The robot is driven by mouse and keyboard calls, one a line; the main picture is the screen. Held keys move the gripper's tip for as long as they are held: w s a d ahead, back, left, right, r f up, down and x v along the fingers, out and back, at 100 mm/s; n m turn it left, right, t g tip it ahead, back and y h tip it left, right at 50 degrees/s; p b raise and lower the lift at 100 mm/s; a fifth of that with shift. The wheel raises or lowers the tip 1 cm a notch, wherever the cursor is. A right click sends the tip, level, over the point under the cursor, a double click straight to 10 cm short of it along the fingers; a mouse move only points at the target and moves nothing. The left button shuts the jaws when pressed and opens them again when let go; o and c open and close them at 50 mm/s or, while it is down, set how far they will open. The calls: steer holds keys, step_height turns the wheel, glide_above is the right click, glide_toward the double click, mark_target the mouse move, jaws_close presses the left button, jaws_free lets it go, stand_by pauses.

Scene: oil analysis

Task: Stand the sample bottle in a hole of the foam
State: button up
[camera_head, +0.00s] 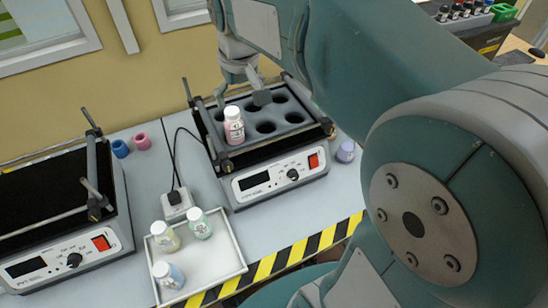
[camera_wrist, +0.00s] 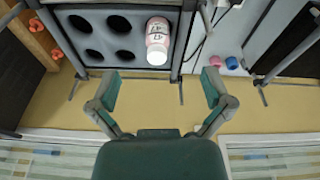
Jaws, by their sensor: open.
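The sample bottle (camera_head: 234,127), with a white cap, a label and pink contents, stands about upright at the front left hole of the dark foam (camera_head: 281,111). I cannot tell how deep its base sits. In the wrist view the bottle (camera_wrist: 158,32) stands at the right side of the foam (camera_wrist: 107,40), cap towards me. Several other holes are empty. My gripper (camera_head: 242,97) is over the back of the foam, behind the bottle. In the wrist view my gripper (camera_wrist: 161,91) is open, its fingers wide apart, with nothing between them and the bottle beyond.
The foam sits on a shaker (camera_head: 275,180) with side rails. A second shaker (camera_head: 60,215) is on the left. A white tray (camera_head: 215,262) holds several bottles in front. Blue (camera_head: 120,148) and pink (camera_head: 142,141) rings and a purple cap (camera_head: 346,151) lie on the bench.

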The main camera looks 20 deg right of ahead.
steer(key=s+f+m+t, duration=0.1)
steer(key=s+f+t, duration=0.2)
steer(key=s, duration=1.4)
steer(key=shift+f, duration=0.2)
